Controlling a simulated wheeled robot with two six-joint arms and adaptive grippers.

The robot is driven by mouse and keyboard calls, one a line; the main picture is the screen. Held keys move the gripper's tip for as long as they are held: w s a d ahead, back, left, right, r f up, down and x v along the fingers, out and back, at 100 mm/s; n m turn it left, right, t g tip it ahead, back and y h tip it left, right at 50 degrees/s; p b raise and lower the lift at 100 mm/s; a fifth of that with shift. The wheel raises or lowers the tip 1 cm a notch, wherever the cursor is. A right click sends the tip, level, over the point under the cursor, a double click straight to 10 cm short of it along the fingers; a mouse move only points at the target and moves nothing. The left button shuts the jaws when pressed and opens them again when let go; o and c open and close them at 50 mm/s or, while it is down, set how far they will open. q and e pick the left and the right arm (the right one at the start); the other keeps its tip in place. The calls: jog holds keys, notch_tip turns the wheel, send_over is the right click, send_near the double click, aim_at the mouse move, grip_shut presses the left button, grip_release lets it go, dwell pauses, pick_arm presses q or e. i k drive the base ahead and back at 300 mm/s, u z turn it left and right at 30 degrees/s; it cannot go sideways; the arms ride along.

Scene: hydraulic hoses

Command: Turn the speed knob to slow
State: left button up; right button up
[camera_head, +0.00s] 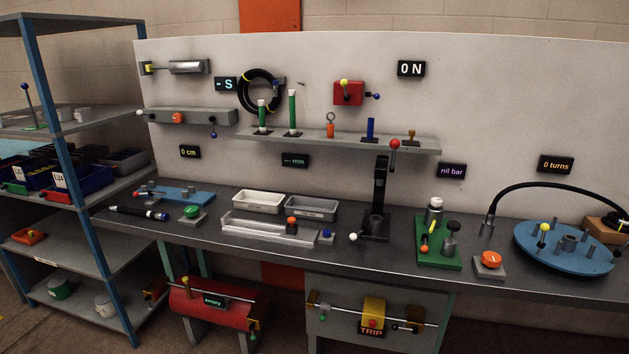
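No label for speed or slow can be read, so I cannot tell which knob is the speed knob. An orange round knob (177,118) sits on the long grey box (200,117) on the wall panel at the left. Another orange round knob (490,258) sits on a small grey block at the right front of the bench, with a light mark on its top. A green round knob (192,211) sits on a grey block at the bench's left. The settings of these knobs are too small to tell. Neither of my grippers is in view.
The dark bench (350,236) is crowded with a black press (378,195), a green plate with fittings (437,242), a blue round plate (565,250) with a black hose, and two trays. A blue-framed shelf (83,195) stands left. The bench's front edge is mostly clear.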

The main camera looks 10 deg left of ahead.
aim_at(177, 117)
jog(key=i, duration=0.1)
jog(key=u, duration=2.9)
jog(key=i, duration=0.75)
jog(key=z, duration=1.85)
jog(key=i, duration=0.85)
jog(key=z, duration=0.05)
